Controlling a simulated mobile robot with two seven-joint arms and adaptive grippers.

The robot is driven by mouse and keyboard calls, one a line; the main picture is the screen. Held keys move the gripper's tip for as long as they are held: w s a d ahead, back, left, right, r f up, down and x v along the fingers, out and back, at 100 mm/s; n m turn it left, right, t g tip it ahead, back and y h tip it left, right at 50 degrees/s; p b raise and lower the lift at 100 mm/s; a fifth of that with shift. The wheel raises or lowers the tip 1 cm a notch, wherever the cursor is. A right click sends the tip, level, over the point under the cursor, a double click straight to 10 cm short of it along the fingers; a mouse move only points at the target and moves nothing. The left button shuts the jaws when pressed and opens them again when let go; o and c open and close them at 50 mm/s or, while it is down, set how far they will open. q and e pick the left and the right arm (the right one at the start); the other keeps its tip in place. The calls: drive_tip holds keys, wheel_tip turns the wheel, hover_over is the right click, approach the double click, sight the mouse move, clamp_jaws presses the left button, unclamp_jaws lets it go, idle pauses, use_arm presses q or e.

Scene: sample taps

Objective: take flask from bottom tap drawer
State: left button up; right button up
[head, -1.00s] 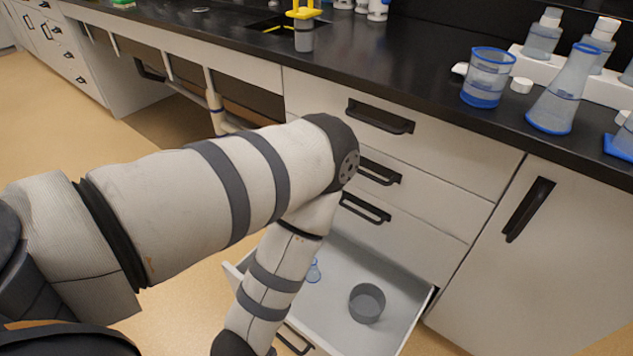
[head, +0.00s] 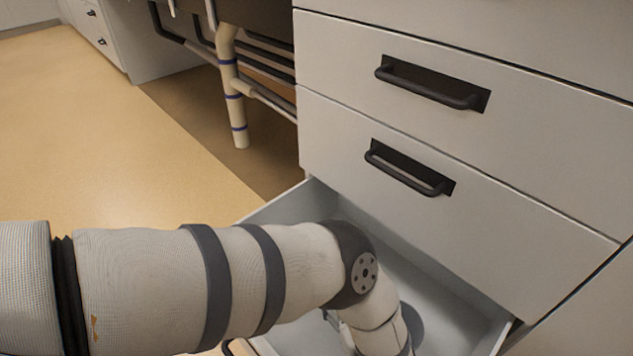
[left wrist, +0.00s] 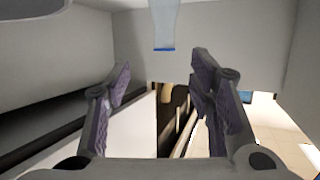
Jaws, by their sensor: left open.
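The bottom drawer (head: 440,287) stands open in the head view, with my left arm reaching down into it. In the left wrist view a clear bluish flask (left wrist: 165,22) with a blue rim shows at the top centre, cut off by the picture edge. My left gripper (left wrist: 163,82) is open, its two fingers apart with nothing between them. The flask appears beyond the fingertips, with a gap between. In the head view the flask and gripper fingers are hidden by my arm. My right gripper is not in view.
Closed drawers with black handles (head: 410,168) rise above the open one. Pipes (head: 232,85) stand under the counter at left. The floor (head: 100,150) at left is clear.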

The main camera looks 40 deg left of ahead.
use_arm(q)
drive_tip(key=b+x, duration=0.1)
drive_tip(key=x, duration=0.3)
drive_tip(key=b+x, duration=0.1)
drive_tip(key=x, duration=0.3)
drive_tip(key=b+x, duration=0.1)
drive_tip(key=x, duration=0.3)
drive_tip(key=shift+s+a+f, duration=0.15)
drive_tip(key=shift+s+a, duration=0.1)
drive_tip(key=shift+a, duration=0.1)
drive_tip(key=shift+c, duration=0.6)
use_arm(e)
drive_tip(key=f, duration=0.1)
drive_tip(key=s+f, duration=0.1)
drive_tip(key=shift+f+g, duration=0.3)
use_arm(q)
clamp_jaws()
